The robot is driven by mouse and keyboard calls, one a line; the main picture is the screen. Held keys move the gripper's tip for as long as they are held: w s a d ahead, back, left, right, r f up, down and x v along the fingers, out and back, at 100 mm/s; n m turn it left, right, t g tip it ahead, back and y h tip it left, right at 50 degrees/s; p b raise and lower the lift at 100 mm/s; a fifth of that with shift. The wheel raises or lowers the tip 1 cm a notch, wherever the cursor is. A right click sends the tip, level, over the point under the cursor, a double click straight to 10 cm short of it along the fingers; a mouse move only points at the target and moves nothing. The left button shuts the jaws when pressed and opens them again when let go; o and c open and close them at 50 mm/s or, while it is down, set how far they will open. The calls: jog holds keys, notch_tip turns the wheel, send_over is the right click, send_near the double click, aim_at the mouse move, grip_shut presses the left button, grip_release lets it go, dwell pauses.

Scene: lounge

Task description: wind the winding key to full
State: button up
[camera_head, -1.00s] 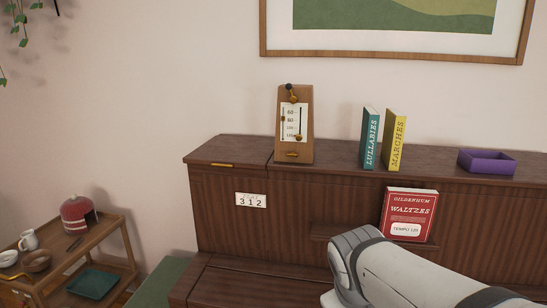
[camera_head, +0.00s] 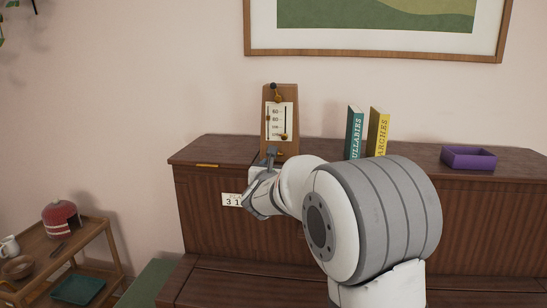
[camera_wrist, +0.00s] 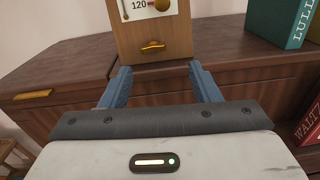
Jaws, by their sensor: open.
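The wooden metronome (camera_head: 266,135) stands upright on top of the piano (camera_head: 216,153), with a white scale plate and a dark-knobbed rod on its front. Its brass winding key (camera_wrist: 152,47) shows low on the front in the wrist view and looks roughly level. My gripper (camera_wrist: 161,75) is open and empty. Its two blue fingers point at the metronome's lower front, one on each side below the key, and appear apart from it. In the head view my gripper (camera_head: 271,155) covers the metronome's base and the key.
A teal book (camera_head: 355,132) and a yellow book (camera_head: 378,130) stand right of the metronome, with a purple tray (camera_head: 468,158) further right. A red book (camera_wrist: 311,124) is at the wrist view's right edge. A wooden cart (camera_head: 100,252) stands at lower left.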

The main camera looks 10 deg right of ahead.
jog(key=a+p+x, duration=0.1)
jog(key=p+x, duration=0.1)
jog(key=x, duration=0.6)
jog(key=shift+w+n+p, duration=0.2)
jog(key=shift+n+p, duration=0.1)
jog(key=shift+n, duration=0.1)
jog(key=shift+d+r, duration=0.1)
jog(key=shift+r, duration=0.05)
